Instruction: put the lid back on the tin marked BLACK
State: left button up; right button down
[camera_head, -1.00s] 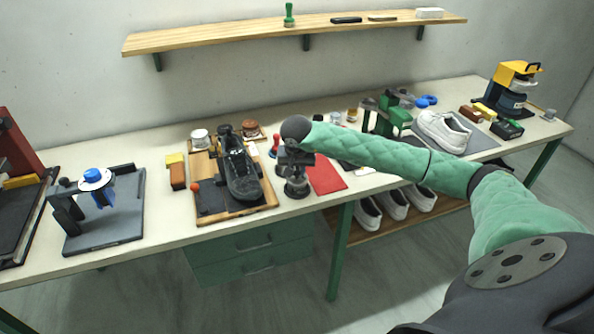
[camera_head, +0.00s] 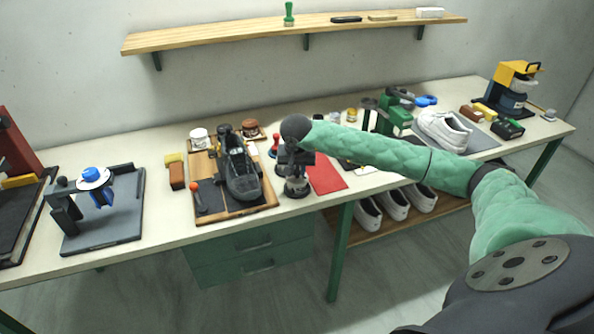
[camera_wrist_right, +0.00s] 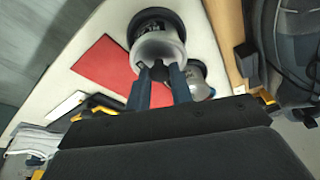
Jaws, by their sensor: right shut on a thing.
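My right gripper (camera_head: 298,172) reaches down at the front middle of the bench, just left of the red cloth. In the right wrist view its two fingers (camera_wrist_right: 160,82) are shut on a small dark knob (camera_wrist_right: 159,72) in front of a pale round lid-like piece (camera_wrist_right: 158,47). A dark round tin (camera_wrist_right: 155,18) with a black rim shows right behind that piece. I cannot read its marking clearly, nor tell whether lid and tin touch. In the head view the tin (camera_head: 296,188) is partly hidden under the gripper. My left gripper is out of view.
A wooden tray (camera_head: 240,217) holding a black shoe (camera_head: 240,172) stands close to the left. A red cloth (camera_head: 326,177) lies to the right. A second silvery round item (camera_wrist_right: 199,84) sits beside the tin. White shoes (camera_head: 444,130) stand farther right.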

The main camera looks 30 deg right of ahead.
jog(key=c, duration=0.7)
grip_release()
jog(key=shift+r, duration=0.15)
jog(key=shift+r+p, duration=0.55)
jog(key=shift+r, duration=2.85)
grip_shut()
